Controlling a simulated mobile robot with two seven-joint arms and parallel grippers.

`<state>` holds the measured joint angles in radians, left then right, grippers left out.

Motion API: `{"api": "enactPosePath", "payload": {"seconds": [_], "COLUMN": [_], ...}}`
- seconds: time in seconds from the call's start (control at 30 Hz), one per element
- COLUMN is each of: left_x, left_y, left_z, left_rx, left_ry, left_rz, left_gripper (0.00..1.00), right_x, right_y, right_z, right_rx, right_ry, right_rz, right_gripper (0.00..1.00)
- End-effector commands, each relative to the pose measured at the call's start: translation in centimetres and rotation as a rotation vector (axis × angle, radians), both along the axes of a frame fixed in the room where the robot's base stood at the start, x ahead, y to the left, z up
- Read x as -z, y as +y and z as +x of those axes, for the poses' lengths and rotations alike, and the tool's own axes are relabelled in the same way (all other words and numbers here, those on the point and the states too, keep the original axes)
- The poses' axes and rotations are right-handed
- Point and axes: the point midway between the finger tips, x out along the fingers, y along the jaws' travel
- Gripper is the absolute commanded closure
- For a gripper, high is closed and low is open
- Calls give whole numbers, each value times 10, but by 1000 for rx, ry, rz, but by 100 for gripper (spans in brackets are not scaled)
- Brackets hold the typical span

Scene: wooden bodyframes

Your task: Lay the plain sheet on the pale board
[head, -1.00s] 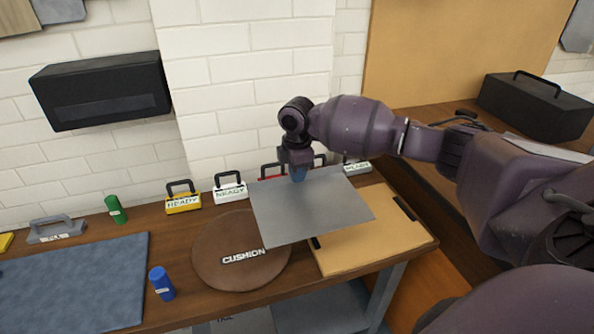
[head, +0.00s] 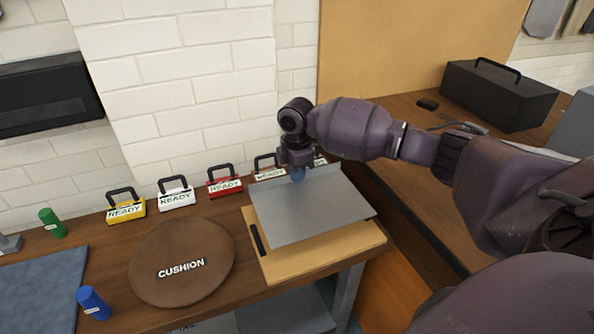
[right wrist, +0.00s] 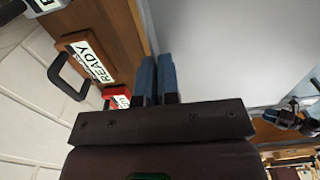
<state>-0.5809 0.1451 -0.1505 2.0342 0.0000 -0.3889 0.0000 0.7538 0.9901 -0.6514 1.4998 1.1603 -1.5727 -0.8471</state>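The plain grey sheet (head: 315,208), with an upturned back edge, is over the pale board (head: 325,251) in the head view. It hides most of the board; the front strip and a dark bar at the left show. The sheet looks slightly above the board, but contact is hard to tell. My right gripper (head: 298,173) is shut on the sheet's back edge. In the right wrist view its blue fingers (right wrist: 156,78) are close together at the edge of the sheet (right wrist: 230,50). My left gripper does not show in the head view.
A round brown cushion (head: 182,284) lies left of the board. Several READY-labelled holders, including a red one (head: 224,186), line the wall behind. A black toolbox (head: 498,97) sits on the right-hand bench.

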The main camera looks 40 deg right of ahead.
Motion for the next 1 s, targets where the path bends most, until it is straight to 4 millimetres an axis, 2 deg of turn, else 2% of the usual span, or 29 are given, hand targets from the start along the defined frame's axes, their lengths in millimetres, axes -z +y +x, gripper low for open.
{"api": "enactPosePath", "payload": {"seconds": [0.37, 0.7, 1.0], "left_x": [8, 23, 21], "left_y": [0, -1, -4], "left_z": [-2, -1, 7], "left_rx": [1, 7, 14], "left_ry": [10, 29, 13], "left_rz": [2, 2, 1], "left_gripper": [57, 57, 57], "right_x": [10, 36, 55], "right_y": [0, 0, 0], "right_z": [0, 0, 0], "right_rx": [0, -1, 0], "right_ry": [1, 3, 0], "right_rz": [0, 1, 1], "right_gripper": [100, 100, 100]}}
